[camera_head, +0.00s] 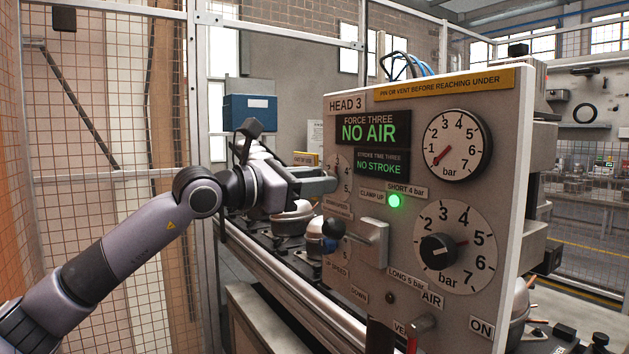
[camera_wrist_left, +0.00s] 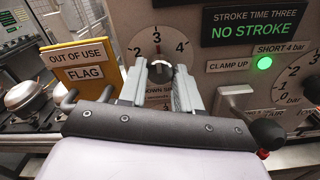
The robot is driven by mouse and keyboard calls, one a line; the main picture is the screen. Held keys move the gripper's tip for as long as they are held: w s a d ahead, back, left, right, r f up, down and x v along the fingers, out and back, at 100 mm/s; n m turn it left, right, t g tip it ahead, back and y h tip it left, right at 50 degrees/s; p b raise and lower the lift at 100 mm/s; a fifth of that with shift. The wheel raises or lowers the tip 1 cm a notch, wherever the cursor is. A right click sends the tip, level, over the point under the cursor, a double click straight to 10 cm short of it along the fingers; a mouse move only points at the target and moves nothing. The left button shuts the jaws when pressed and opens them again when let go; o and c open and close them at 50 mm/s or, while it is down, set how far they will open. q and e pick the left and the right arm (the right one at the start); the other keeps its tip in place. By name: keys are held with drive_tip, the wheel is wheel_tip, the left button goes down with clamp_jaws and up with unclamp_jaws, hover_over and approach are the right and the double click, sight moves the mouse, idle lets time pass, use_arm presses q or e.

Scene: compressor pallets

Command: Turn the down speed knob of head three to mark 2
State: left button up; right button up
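The HEAD 3 panel (camera_head: 480,95) carries dials, signs and knobs. In the wrist view, the down speed dial (camera_wrist_left: 135,47) shows 2, 3 and 4, with 3 at the top. A red mark on it points up near 3. Its small knob (camera_wrist_left: 160,69) sits between the fingertips of my left gripper (camera_wrist_left: 161,78). The label below is partly covered by the fingers. I cannot tell whether the fingers touch the knob. In the head view, my left gripper (camera_head: 330,185) is at the panel's left edge and hides part of this dial. My right gripper is not in view.
A lever with a black ball (camera_head: 333,228) juts out just below my gripper. A lit green lamp (camera_head: 395,201) and two large bar dials (camera_head: 458,145) lie to the right. A yellow OUT OF USE flag (camera_wrist_left: 82,65) stands left of my fingers. A conveyor line (camera_head: 285,275) runs behind.

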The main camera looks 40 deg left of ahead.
use_arm(q)
drive_tip(key=shift+n, duration=0.4)
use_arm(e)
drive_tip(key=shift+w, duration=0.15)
use_arm(q)
drive_tip(key=shift+n+b, duration=1.5)
drive_tip(key=shift+n, duration=4)
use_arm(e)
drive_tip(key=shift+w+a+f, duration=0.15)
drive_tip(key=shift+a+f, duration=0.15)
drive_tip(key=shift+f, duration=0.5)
use_arm(q)
drive_tip(key=o, duration=1.1)
drive_tip(key=shift+c, duration=0.2)
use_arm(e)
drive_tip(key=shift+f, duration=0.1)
